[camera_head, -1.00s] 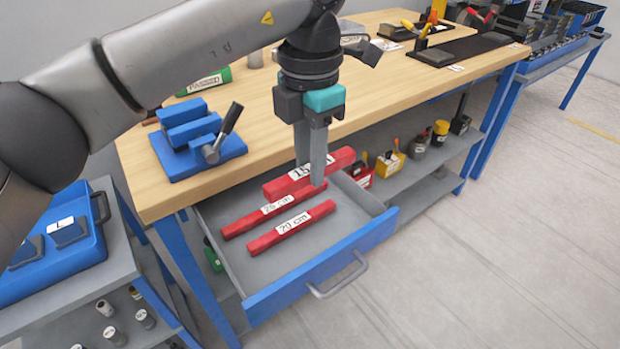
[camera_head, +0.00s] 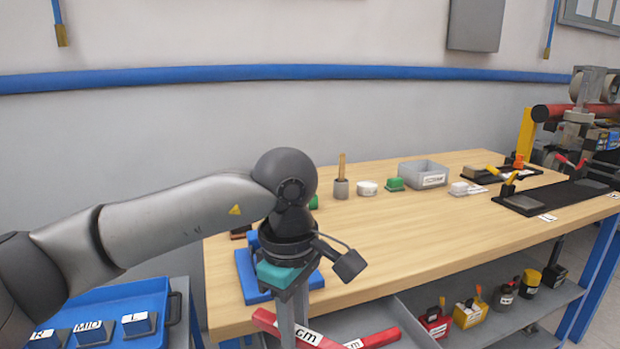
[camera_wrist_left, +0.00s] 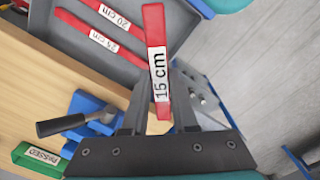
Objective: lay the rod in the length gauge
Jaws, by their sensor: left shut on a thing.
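My left gripper (camera_head: 294,325) is shut on a red rod (camera_head: 270,322), held above the drawer. In the left wrist view, the gripper (camera_wrist_left: 160,112) has its fingers on either side of this rod (camera_wrist_left: 155,35), whose white label reads 15 cm. The rod stretches away from the jaws. Two thinner red rods, labelled 20 cm (camera_wrist_left: 93,7) and 25 cm (camera_wrist_left: 75,22), lie in the drawer. I cannot clearly pick out the length gauge in these views. My right gripper is not in view.
The grey drawer (camera_wrist_left: 190,12) is open under the wooden bench (camera_head: 400,235). A blue vise (camera_head: 250,275) stands at the bench's near left corner, partly behind my arm. The bench middle is clear.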

